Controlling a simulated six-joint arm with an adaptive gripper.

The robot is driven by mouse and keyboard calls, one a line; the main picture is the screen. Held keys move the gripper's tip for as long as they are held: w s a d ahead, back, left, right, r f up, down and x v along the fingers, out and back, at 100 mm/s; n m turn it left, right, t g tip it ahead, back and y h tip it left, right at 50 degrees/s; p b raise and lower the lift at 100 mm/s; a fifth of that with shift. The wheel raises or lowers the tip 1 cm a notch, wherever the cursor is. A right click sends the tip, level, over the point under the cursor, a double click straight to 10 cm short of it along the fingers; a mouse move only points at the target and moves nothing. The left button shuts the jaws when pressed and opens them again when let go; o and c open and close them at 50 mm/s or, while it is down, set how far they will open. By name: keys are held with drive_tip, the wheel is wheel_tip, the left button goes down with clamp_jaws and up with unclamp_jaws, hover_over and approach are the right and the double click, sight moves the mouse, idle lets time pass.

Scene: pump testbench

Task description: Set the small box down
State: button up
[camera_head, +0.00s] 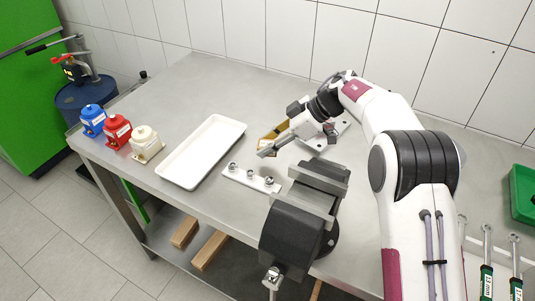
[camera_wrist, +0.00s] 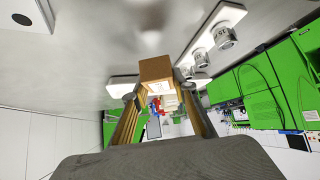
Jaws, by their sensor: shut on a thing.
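The small box (camera_wrist: 156,72) is a brown cube with a pale face in the wrist view. It sits between the two fingertips of my gripper (camera_wrist: 157,92), which is shut on it. In the head view my gripper (camera_head: 272,146) is over the middle of the steel table (camera_head: 205,95), behind the plate with metal fittings and right of the white tray. There the box is hard to tell apart from the yellow-brown finger surfaces. I cannot tell whether the box touches the table.
A white tray (camera_head: 203,150) lies left of my gripper. A white plate (camera_head: 240,178) with metal fittings lies in front, and a dark vise (camera_head: 300,222) stands at the front edge. Blue (camera_head: 92,120), red (camera_head: 117,131) and white (camera_head: 146,143) pumps stand at the left. The table behind the tray is clear.

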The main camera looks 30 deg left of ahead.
sight(268, 163)
drive_tip(key=shift+f, duration=2.05)
drive_tip(key=shift+f, duration=0.1)
drive_tip(key=o, duration=1.1)
drive_tip(key=shift+d+r, duration=0.1)
drive_tip(key=shift+r, duration=0.15)
drive_tip(key=v, duration=1.1)
drive_tip(key=shift+w+d+r, duration=0.1)
drive_tip(key=shift+d+r, duration=0.15)
